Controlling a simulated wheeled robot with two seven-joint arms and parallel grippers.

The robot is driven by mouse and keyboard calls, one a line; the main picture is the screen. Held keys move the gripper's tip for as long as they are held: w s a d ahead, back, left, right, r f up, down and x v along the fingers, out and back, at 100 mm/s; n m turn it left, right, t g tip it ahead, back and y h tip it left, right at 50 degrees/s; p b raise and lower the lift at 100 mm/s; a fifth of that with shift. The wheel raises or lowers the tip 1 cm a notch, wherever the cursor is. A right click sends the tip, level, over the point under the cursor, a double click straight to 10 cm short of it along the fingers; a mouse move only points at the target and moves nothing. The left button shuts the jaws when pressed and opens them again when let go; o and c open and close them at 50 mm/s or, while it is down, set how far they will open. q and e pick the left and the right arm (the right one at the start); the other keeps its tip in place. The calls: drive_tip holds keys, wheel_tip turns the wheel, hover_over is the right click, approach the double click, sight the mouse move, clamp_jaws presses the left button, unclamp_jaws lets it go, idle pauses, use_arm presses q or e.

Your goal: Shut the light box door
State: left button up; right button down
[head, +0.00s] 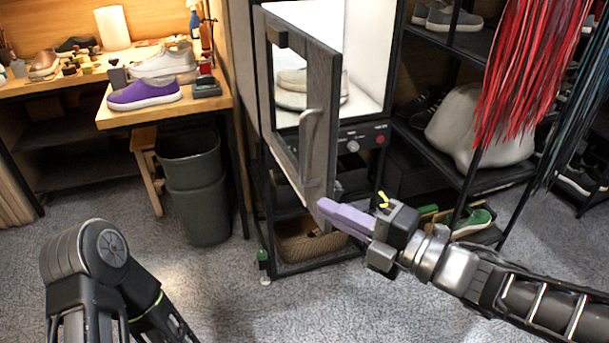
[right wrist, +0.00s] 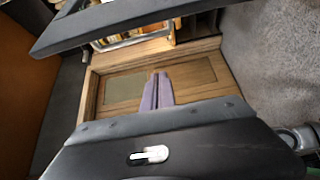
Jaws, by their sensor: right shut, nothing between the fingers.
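The light box (head: 368,75) stands on a black frame in the middle of the head view, its white inside lit. Its door (head: 322,120) has a dark frame, a window and a grey vertical handle (head: 306,145). The door stands partly open, swung out toward me from its left side. A pale shoe (head: 295,80) shows in the box, partly seen through the door window. My right gripper (head: 324,208) has purple fingers, shut and empty, just below the door's lower free corner. Its fingers also show in the right wrist view (right wrist: 157,90); contact with the door is unclear. My left gripper is out of view.
A control panel with a red button (head: 380,139) is under the box. A basket (head: 308,244) sits low in the frame. A shoe rack (head: 455,165) with red laces stands right. A workbench (head: 165,109) and grey bin (head: 196,190) stand left. Carpet in front is clear.

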sight(305, 180)
idle(0.3)
drive_tip(key=p+x, duration=0.5)
drive_tip(key=x, duration=0.5)
drive_tip(key=shift+w+d+p, duration=0.4)
drive_tip(key=shift+w+d, duration=0.15)
drive_tip(key=shift+d, duration=0.3)
drive_tip(key=shift+w+d+p, duration=0.35)
drive_tip(key=shift+w+d, duration=0.25)
drive_tip(key=shift+d, duration=0.25)
